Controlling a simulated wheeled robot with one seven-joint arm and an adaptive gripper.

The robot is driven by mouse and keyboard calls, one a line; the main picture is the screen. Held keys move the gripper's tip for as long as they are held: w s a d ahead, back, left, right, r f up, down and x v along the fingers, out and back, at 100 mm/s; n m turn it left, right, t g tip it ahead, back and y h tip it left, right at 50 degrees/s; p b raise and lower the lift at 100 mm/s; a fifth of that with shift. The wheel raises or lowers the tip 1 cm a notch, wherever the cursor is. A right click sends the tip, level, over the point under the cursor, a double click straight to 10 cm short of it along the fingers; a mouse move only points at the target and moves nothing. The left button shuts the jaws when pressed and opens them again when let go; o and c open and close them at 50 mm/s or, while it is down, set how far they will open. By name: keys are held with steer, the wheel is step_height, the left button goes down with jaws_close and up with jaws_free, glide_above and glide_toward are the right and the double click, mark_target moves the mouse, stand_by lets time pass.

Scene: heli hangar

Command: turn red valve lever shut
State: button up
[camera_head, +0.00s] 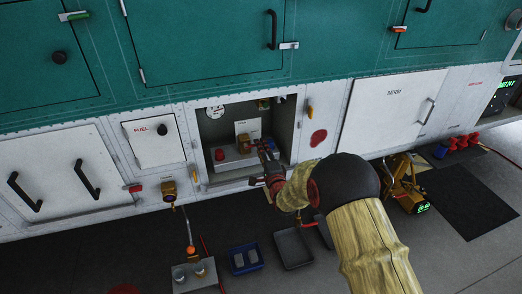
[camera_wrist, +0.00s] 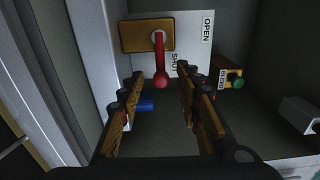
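In the wrist view the red valve lever (camera_wrist: 160,62) ends in a round red knob and points down the picture from a brass-coloured block (camera_wrist: 135,37). A white plate behind it reads OPEN (camera_wrist: 207,25) at upper right and SHUT (camera_wrist: 174,65) just right of the lever. My gripper (camera_wrist: 160,76) is open, its fingers on either side of the knob. Gaps show on both sides; I cannot tell how deep the knob sits between the fingertips. In the head view my gripper (camera_head: 264,150) is at the right part of the open bay, and I cannot make out the lever there.
The bay (camera_head: 213,181) has walls close around my gripper. A green button (camera_wrist: 237,83) on a brass block is right of the lever. A blue object (camera_wrist: 146,103) lies behind the left finger. Below stand grey and blue trays (camera_head: 246,258) and a yellow lamp (camera_head: 405,185).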

steer(key=v, duration=1.2)
stand_by(0.4)
